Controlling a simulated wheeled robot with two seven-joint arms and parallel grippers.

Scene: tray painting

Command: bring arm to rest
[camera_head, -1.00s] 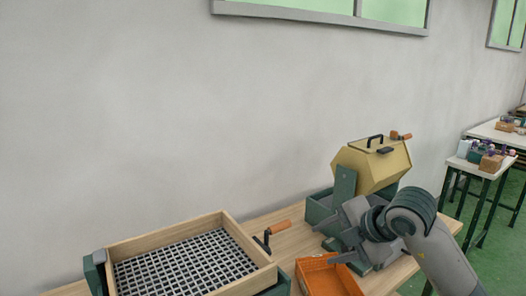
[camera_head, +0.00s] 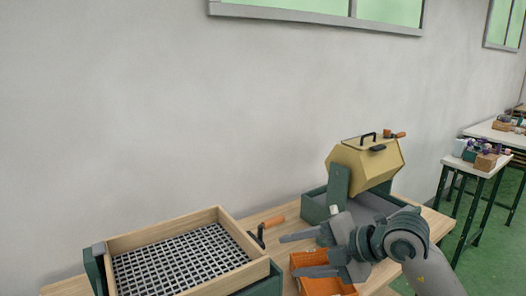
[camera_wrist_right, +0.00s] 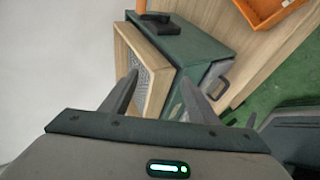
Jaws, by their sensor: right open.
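My right gripper (camera_head: 308,255) is open and empty in the head view, with its fingers pointing left above the orange tray (camera_head: 312,284). In the right wrist view the two fingers (camera_wrist_right: 155,100) are spread apart, with nothing between them. The wooden-framed tray with a dark grid (camera_head: 190,262) lies left of the gripper, apart from it. My left gripper is not in view.
A yellow drum (camera_head: 366,163) with a black handle stands on a green base (camera_head: 318,207) behind my right arm. A crank with an orange handle (camera_head: 272,223) sticks out beside the framed tray. Side tables (camera_head: 485,165) stand at far right.

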